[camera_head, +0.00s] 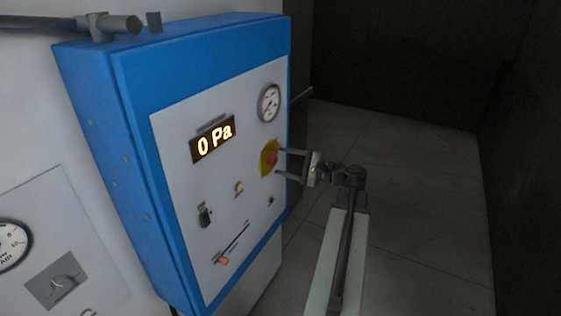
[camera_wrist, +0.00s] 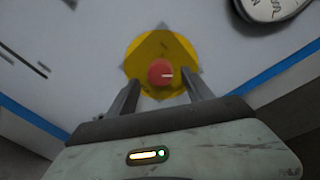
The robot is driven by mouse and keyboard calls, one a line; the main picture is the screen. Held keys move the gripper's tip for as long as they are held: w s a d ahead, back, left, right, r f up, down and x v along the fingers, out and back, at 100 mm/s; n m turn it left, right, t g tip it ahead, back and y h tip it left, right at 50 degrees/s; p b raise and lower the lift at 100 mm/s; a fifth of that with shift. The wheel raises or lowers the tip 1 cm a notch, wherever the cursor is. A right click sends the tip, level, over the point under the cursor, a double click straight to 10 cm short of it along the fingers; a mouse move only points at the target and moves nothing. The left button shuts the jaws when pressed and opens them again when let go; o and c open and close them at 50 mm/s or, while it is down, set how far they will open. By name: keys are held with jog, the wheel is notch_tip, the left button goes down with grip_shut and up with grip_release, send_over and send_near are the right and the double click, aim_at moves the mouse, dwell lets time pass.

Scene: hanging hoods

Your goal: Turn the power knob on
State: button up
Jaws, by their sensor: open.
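The power knob appears to be the red knob (camera_head: 272,159) on a yellow plate (camera_head: 264,157) at the right side of the control panel. My gripper (camera_head: 280,163) is open, with one finger towards each side of the knob. In the wrist view the two fingers (camera_wrist: 160,82) reach towards the yellow plate, with the knob between and just beyond them. I cannot tell whether they touch anything.
The blue control box (camera_head: 140,150) carries a display (camera_head: 213,140) reading 0 Pa. A round gauge (camera_head: 269,102) sits above the knob. A black switch (camera_head: 205,216), a yellow button (camera_head: 239,187) and an orange slider (camera_head: 222,261) are lower left. Open floor (camera_head: 400,140) lies to the right.

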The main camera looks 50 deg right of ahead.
jog(key=v, duration=0.6)
dwell(0.3)
